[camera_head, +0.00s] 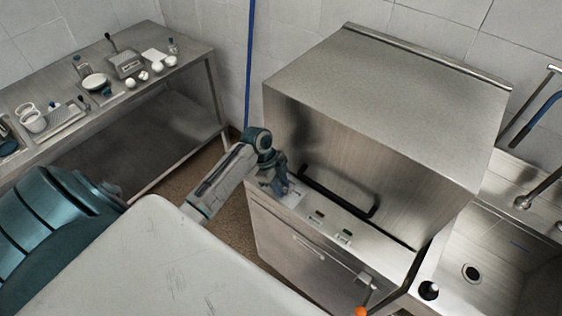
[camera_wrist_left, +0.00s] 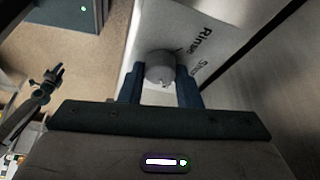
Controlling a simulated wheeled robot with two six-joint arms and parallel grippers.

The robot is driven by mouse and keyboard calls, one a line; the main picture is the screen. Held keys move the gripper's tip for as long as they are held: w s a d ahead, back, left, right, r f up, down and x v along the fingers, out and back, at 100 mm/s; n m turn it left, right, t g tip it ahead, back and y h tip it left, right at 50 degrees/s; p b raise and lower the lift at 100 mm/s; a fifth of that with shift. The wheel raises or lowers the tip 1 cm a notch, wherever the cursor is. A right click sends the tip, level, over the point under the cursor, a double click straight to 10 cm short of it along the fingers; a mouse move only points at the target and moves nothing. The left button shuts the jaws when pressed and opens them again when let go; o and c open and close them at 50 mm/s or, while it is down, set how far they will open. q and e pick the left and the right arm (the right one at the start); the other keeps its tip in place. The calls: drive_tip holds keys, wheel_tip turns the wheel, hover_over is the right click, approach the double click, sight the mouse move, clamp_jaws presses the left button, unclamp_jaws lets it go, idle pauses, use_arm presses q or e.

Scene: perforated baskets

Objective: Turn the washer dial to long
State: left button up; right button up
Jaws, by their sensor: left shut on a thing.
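The washer (camera_head: 330,140) is a large steel machine in the middle of the head view. Its grey round dial (camera_wrist_left: 160,67) shows in the left wrist view, on a pale panel (camera_wrist_left: 200,40) with the printed word "Rinse" and a second word, partly hidden, that starts with "S". My left gripper (camera_head: 280,186) is at the left end of the washer's control strip. In the left wrist view its two dark fingers (camera_wrist_left: 158,85) are on either side of the dial, shut on it. The dial is hidden behind the gripper in the head view.
A black bar handle (camera_head: 340,195) runs across the washer above small buttons (camera_head: 343,236). A steel sink (camera_head: 490,270) stands at the right. A steel table (camera_head: 150,88) with bowls and trays stands at the left. Bare floor (camera_head: 205,180) lies between table and washer.

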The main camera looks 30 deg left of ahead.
idle(0.4)
use_arm(q)
drive_tip(key=o, duration=1)
drive_tip(key=shift+a+r, duration=0.2)
drive_tip(key=shift+r, duration=0.1)
drive_tip(key=b+v, duration=0.3)
drive_tip(key=v, duration=0.7)
drive_tip(key=shift+d+r, duration=0.1)
